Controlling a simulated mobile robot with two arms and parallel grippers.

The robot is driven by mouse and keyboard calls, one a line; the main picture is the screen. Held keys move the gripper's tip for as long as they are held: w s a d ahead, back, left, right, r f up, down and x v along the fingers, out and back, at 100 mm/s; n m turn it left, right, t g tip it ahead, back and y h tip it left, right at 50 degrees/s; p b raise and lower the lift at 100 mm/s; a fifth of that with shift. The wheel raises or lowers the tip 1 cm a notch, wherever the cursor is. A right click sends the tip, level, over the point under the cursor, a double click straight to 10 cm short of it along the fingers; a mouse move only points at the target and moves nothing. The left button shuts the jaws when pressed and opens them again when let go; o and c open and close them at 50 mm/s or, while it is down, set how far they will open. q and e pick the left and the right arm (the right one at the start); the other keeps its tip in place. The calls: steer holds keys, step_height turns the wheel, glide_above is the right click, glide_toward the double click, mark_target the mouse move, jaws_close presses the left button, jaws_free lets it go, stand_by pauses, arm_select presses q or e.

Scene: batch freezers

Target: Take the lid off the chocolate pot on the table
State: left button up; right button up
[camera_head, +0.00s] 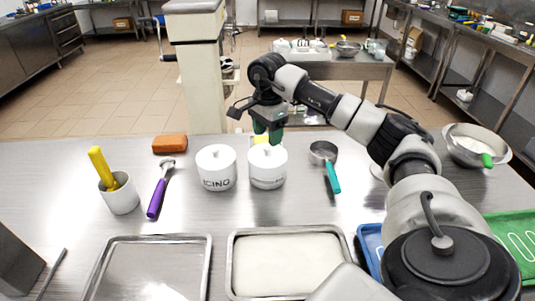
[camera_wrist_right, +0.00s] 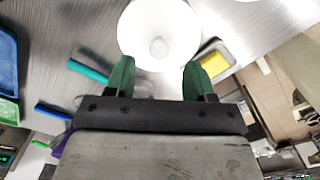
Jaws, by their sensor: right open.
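Two white lidded pots stand side by side on the metal table. The left pot (camera_head: 217,172) reads "ICING". The right pot (camera_head: 267,177) has lettering too small to read, so I cannot confirm that it is the chocolate pot. Its white lid (camera_head: 263,155) is on. My right gripper (camera_head: 268,134), with green fingers, is just above and behind this lid. In the right wrist view, a round white lid with a centre knob (camera_wrist_right: 159,47) lies ahead of the open, empty fingers (camera_wrist_right: 160,66). My left gripper is not in view.
A purple-handled tool (camera_head: 158,194) and a yellow-handled tool in a white cup (camera_head: 121,199) are left of the pots. A teal-handled scoop (camera_head: 332,178) lies close on the right. Metal trays (camera_head: 208,262) line the front. An orange-brown block (camera_head: 170,144) sits behind.

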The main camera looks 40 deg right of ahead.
step_height(320, 180, down, 4)
steer(key=shift+s+r+p, duration=0.1)
steer(key=shift+p, duration=0.4)
steer(key=shift+f, duration=0.5)
steer(key=c, duration=1)
steer(key=shift+r, duration=0.15)
steer(key=shift+r, duration=0.25)
steer(key=r, duration=0.1)
steer(key=r+b, duration=0.1)
steer(key=r, duration=0.1)
steer(key=shift+s+d+r, duration=0.25)
steer(key=shift+r, duration=0.05)
steer(key=s+d+r+b, duration=0.1)
steer(key=s+d+r, duration=0.1)
steer(key=s, duration=0.3)
steer(key=s+d+r+b, duration=0.1)
steer(key=s+d+r, duration=0.1)
steer(key=s+r, duration=0.2)
steer(key=shift+s+d+r, duration=0.3)
steer(key=shift+s+d, duration=0.05)
steer(key=shift+s, duration=0.15)
